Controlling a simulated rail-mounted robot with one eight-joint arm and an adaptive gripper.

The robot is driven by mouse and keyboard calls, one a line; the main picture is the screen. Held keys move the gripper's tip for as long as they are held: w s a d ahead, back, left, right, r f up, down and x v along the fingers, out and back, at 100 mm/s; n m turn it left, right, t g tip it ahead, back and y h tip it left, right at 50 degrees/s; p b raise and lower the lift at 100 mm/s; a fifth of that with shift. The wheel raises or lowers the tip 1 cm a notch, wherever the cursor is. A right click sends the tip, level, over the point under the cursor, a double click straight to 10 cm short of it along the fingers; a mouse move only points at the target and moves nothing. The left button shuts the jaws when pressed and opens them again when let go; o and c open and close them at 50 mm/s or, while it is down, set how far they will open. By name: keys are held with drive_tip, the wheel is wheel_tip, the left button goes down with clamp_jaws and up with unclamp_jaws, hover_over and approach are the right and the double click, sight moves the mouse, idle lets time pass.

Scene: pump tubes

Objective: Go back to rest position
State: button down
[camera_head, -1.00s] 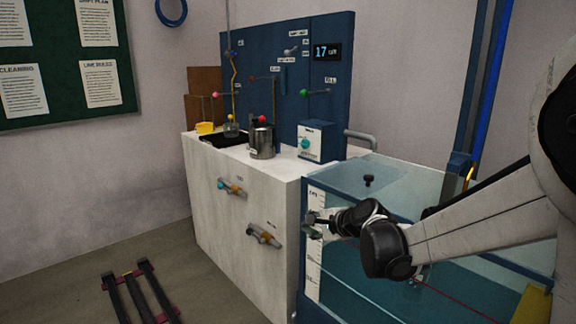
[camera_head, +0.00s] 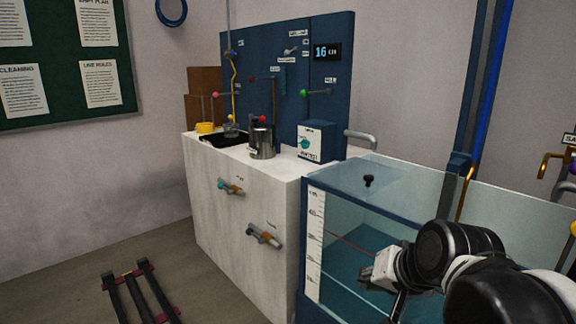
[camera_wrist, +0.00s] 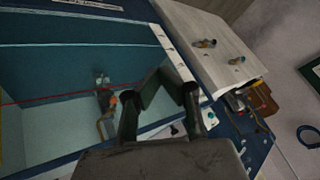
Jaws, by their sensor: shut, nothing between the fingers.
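My gripper (camera_head: 397,303) is at the lower right of the head view, in front of the glass water tank (camera_head: 372,199). Its fingertips are small and dark there. In the wrist view my gripper (camera_wrist: 158,76) points towards the tank and the white cabinet, with its dark fingers meeting at the tips. It is shut and holds nothing. My arm reaches in from the lower right corner and hides part of the tank.
The white cabinet (camera_head: 215,211) has two valve handles on its front. A metal pot (camera_head: 262,143) and a dial box (camera_head: 322,142) stand on it. A blue panel carries a display (camera_head: 327,51) reading 16. Hooks hang at far right. A dark rail frame (camera_head: 140,293) lies on the floor.

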drive_tip(key=s+d+f+n+h, duration=0.2)
drive_tip(key=s+d+f+n, duration=0.15)
drive_tip(key=s, duration=0.65)
wheel_tip(320, 180, up, 16)
drive_tip(key=p, duration=1.5)
drive_tip(key=shift+w+d+g, duration=0.2)
drive_tip(key=shift+d+g, duration=0.1)
drive_tip(key=shift+d, duration=0.1)
